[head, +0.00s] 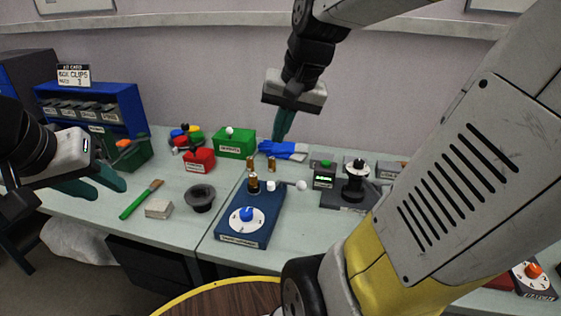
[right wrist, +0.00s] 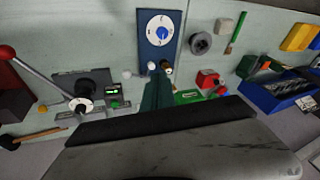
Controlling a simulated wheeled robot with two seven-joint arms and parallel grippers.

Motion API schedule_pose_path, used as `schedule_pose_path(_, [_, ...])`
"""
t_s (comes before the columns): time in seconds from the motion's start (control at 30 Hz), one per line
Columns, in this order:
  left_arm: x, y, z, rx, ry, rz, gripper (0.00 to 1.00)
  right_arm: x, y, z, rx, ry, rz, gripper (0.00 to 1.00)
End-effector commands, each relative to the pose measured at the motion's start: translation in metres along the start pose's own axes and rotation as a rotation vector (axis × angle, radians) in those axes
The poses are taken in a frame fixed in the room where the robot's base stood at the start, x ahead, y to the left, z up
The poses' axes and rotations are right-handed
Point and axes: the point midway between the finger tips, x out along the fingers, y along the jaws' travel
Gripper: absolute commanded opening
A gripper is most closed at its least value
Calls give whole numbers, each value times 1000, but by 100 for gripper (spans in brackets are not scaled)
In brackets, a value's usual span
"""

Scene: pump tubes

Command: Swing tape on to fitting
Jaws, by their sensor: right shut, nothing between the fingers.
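My right gripper (head: 281,125) hangs above the back of the table, fingers together and empty. Its fingers also show in the right wrist view (right wrist: 159,92). My left gripper (head: 98,183) is over the left of the table, its teal fingers apart, with nothing visible between them. A blue pump-like box (head: 233,222) with a white dial stands mid-table. A small brown fitting-like piece (head: 254,183) stands at its back end. A black device with a silver-topped spindle (head: 355,178) stands to its right. I cannot tell which piece is the tape.
A dark round cup (head: 200,197), a grey block (head: 158,208) and a green-handled brush (head: 141,199) lie left of the blue box. A green box (head: 235,145), a red box (head: 199,159) and blue gloves (head: 283,150) are at the back. A blue bin rack (head: 92,100) stands far left.

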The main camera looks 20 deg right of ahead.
Motion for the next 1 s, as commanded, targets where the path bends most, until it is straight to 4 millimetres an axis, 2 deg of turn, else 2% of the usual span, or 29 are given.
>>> schedule_pose_path(0.03, [0, 0, 0, 0, 0, 0, 36, 7, 8, -16, 70, -32, 17, 0])
schedule_pose_path(0.2, [0, 0, 0, 0, 0, 0, 36, 30, 39, -59, 297, -124, 68, 0])
schedule_pose_path(0.37, [0, 0, 0, 0, 0, 0, 36, 58, 76, -94, 509, -205, 121, 0])
schedule_pose_path(0.5, [0, 0, 0, 0, 0, 0, 36, 86, 114, -117, 688, -271, 172, 0])
schedule_pose_path(0.7, [0, 0, 0, 0, 0, 0, 36, 120, 159, -134, 881, -341, 228, 0])
schedule_pose_path(0.8, [0, 0, 0, 0, 0, 0, 36, 131, 173, -137, 937, -360, 246, 0])
schedule_pose_path(1.0, [0, 0, 0, 0, 0, 0, 36, 137, 182, -139, 976, -375, 259, 0])
